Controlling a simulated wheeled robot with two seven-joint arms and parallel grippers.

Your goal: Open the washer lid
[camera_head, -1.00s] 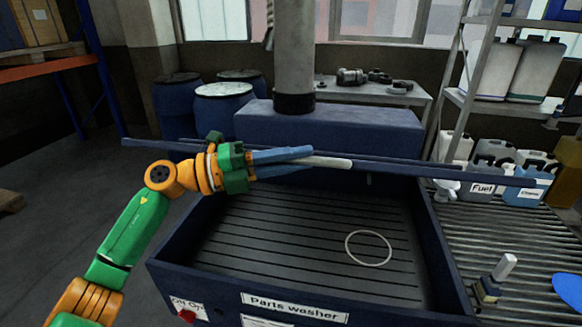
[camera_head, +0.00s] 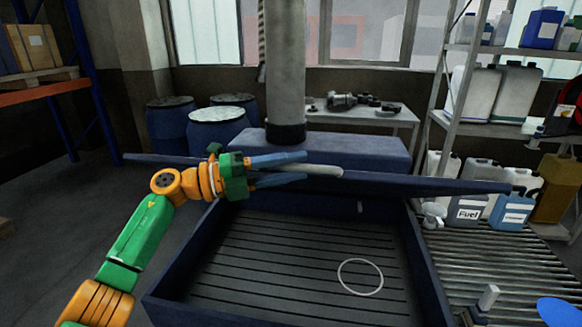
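The parts washer (camera_head: 418,255) is a dark blue basin with a slatted floor, seen from above. Its lid (camera_head: 430,186) is a dark blue panel, raised and seen nearly edge-on across the back of the basin. A light grey handle bar (camera_head: 325,170) runs along the lid's edge. My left gripper (camera_head: 305,167) comes in from the left, its blue fingers above and below the handle. My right gripper is not in view.
A blue box (camera_head: 350,150) with a grey pipe (camera_head: 286,80) stands behind the basin. A white ring (camera_head: 360,262) shows on the slats. A roller table (camera_head: 470,265) lies to the right, with a fuel jug (camera_head: 467,213). Blue barrels (camera_head: 215,130) stand back left.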

